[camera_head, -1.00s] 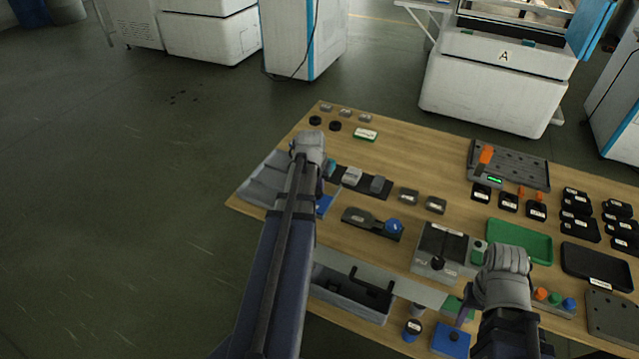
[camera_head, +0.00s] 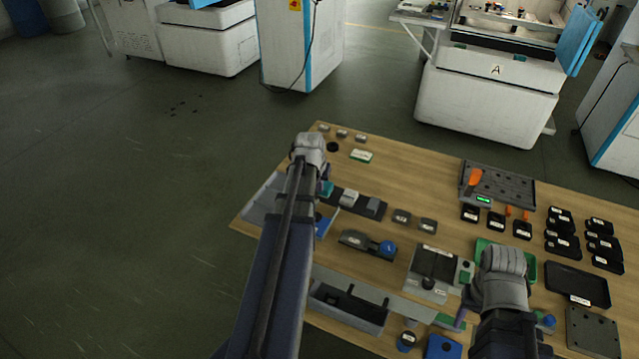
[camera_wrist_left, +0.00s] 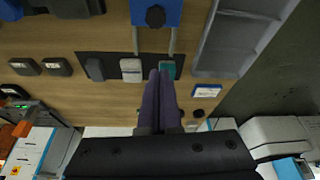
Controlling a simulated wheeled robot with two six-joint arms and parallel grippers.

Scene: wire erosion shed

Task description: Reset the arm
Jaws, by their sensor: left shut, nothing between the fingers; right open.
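My left arm reaches in from the left of the head view, and its gripper (camera_head: 326,172) is over the left part of the wooden table (camera_head: 400,160), near a dark strip with small blocks (camera_head: 360,204). In the left wrist view the purple fingers (camera_wrist_left: 160,75) are together with nothing between them, beside a teal block (camera_wrist_left: 168,69). My right gripper (camera_head: 462,314) is at the table's front right, beside a grey box with a black knob (camera_head: 432,266). The right wrist hides most of its fingers.
A green tray (camera_head: 530,268) and a black tray (camera_head: 578,284) lie at the right. A dark pegboard plate with an orange handle (camera_head: 510,186) is at the back right. A grey bin (camera_head: 345,308) is at the front. White machines (camera_head: 490,95) stand beyond the table.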

